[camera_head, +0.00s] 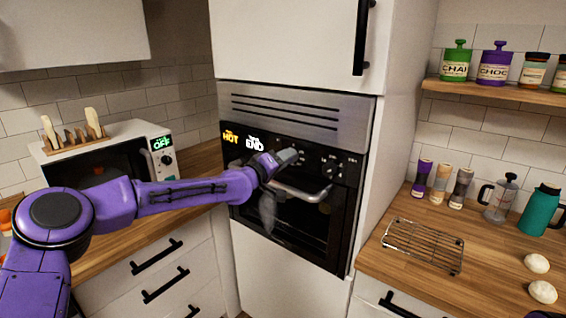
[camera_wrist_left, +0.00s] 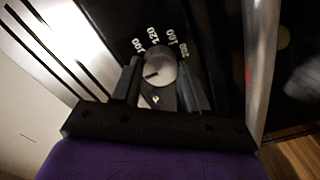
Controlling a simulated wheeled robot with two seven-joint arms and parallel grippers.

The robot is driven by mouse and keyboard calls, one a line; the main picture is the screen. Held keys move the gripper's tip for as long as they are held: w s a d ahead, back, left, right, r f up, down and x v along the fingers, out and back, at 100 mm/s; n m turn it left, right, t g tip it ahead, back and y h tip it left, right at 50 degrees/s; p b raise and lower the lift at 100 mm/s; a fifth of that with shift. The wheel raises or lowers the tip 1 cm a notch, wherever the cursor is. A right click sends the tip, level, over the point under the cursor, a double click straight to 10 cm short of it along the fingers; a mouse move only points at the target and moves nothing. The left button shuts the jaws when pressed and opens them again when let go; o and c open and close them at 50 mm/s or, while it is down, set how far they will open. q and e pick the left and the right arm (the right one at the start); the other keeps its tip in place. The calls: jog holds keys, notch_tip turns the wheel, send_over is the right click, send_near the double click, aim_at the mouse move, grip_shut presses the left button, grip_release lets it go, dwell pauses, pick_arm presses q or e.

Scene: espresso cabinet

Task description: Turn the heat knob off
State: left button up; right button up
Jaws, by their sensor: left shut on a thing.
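The built-in oven (camera_head: 345,205) has a black control panel with a lit display reading "HOT" in orange and "END" in white. My left gripper (camera_head: 288,157) is at this panel, right of the display. In the left wrist view a round grey heat knob (camera_wrist_left: 160,70), with numbers printed around it, sits between the two fingers of my left gripper (camera_wrist_left: 166,85). The fingers are shut on the knob. A dark mark shows on the knob's face. In the head view the gripper hides this knob.
The oven handle (camera_head: 305,193) runs just below the gripper. More knobs (camera_head: 330,165) are to its right. A microwave (camera_head: 105,158) with a green "OFF" display stands on the left counter. A wire rack (camera_head: 423,245) lies on the right counter.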

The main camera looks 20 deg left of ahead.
dwell(0.3)
pick_arm(q)
jog(key=o, duration=1.1)
jog(key=shift+c, duration=0.2)
jog(key=b+v, duration=0.3)
jog(key=v, duration=0.7)
jog(key=shift+s, duration=0.25)
jog(key=shift+a+r, duration=0.15)
jog(key=shift+a, duration=0.05)
